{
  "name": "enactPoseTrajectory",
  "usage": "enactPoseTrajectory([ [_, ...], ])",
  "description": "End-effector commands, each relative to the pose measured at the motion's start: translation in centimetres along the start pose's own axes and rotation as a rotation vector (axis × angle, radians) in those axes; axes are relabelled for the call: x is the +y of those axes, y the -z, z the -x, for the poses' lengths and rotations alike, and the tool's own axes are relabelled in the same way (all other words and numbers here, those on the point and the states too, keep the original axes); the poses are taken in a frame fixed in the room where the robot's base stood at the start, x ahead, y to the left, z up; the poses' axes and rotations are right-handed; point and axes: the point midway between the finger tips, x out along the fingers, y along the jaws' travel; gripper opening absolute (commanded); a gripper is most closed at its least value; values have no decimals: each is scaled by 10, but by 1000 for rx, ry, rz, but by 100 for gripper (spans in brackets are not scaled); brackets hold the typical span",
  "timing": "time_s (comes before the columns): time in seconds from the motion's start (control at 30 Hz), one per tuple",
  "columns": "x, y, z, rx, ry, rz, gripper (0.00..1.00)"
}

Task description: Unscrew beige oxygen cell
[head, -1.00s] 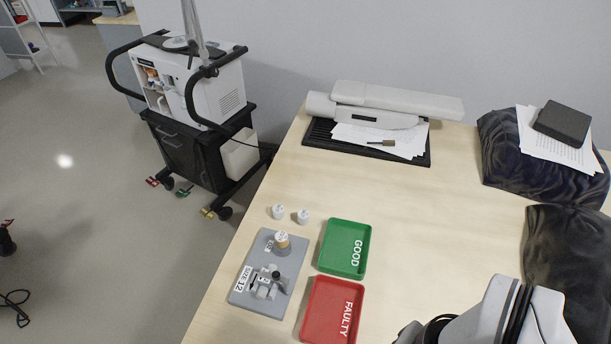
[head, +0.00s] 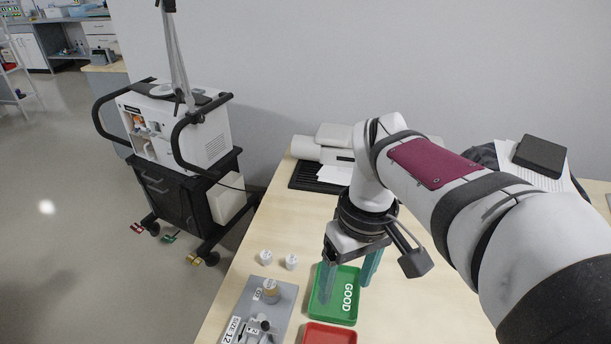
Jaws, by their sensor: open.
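A short beige cylinder with a pale top (head: 270,290), which looks like the beige oxygen cell, stands upright on the grey plate (head: 283,297). I cannot tell from this view how it is fixed there. My gripper (head: 347,281) is open and empty, its teal fingers pointing down over the green GOOD tray (head: 322,318). It is to the right of the beige cell and apart from it. The red FAULTY tray (head: 330,335) is partly cut off by the bottom edge.
Two small white caps (head: 265,257) (head: 291,262) stand behind the plate. A dark and grey fitting (head: 262,326) sits on the plate's front part. The ventilator (head: 185,130) stands on a black cart left of the table, with an open compartment holding orange-brown and white parts.

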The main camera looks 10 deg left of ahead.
Motion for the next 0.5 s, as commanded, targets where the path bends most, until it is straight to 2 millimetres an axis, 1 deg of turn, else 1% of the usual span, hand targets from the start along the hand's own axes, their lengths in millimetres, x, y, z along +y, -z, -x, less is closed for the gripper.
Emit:
enactPoseTrajectory([
  [0.03,-6,48,-7,-16,-12,244,74],
  [0.07,-12,73,-12,-22,-21,393,74],
  [0.1,-21,103,-21,-31,-32,574,74],
  [0.2,-45,155,-43,-49,-50,913,74],
  [0.27,-55,172,-53,-56,-57,1037,74],
  [0.33,-61,182,-60,-60,-61,1113,74],
  [0.43,-62,184,-70,-62,-63,1141,74],
  [0.5,-61,183,-84,-63,-61,1138,74],
])
